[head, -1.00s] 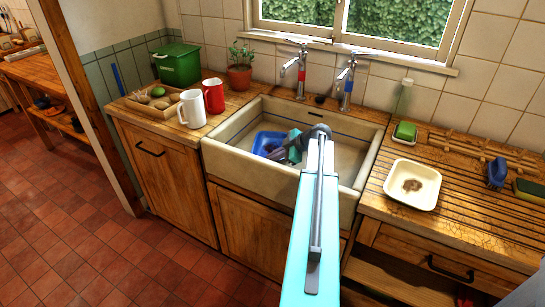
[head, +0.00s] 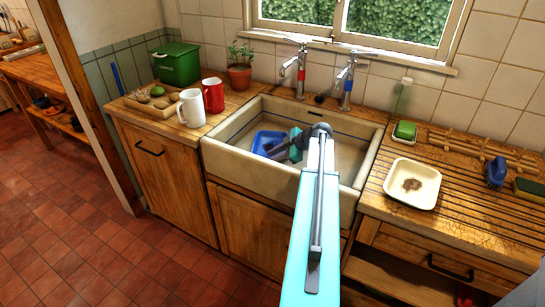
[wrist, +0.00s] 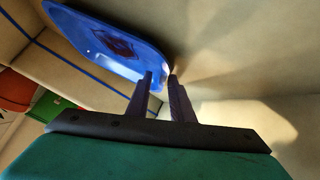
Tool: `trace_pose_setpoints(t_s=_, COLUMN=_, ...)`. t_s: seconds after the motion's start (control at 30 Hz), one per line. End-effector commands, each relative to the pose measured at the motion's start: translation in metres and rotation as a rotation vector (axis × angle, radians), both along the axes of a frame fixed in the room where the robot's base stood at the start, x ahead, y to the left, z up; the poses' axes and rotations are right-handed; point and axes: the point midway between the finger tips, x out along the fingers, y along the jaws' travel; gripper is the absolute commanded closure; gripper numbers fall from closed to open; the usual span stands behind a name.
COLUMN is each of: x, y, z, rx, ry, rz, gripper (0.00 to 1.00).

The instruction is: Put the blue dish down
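The blue dish (head: 266,139) is inside the white sink (head: 232,152), towards its left side. In the wrist view the dish (wrist: 92,30) is tilted across the upper left, with a dark reddish-brown stain on its inside. My gripper (wrist: 162,77) has its two dark fingers close together, with the near end of the dish's rim between their tips. In the head view my gripper (head: 275,151) reaches down into the sink at the dish's right side, partly hidden by my arm. I cannot tell whether the dish touches the sink floor.
A white mug (head: 192,108), a red mug (head: 213,95) and a wooden tray (head: 139,105) stand left of the sink. Two taps (head: 300,68) rise behind it. A cream stained dish (head: 425,172) sits on the grooved drainboard (head: 470,215) at right, which has bare room.

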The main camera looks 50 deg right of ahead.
Motion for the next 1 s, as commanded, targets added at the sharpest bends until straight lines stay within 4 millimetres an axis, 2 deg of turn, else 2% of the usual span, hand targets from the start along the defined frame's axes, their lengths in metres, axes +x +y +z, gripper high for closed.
trace_pose_setpoints(t_s=0.6, x=-0.063, y=-0.020, z=0.058, rx=-0.002, ry=-0.001, rz=-0.002, gripper=0.80)
trace_pose_setpoints(t_s=0.8, x=-0.077, y=-0.024, z=0.072, rx=0.000, ry=-0.001, rz=-0.001, gripper=0.80)
trace_pose_setpoints(t_s=1.0, x=-0.082, y=-0.026, z=0.076, rx=0.000, ry=0.000, rz=0.000, gripper=0.80)
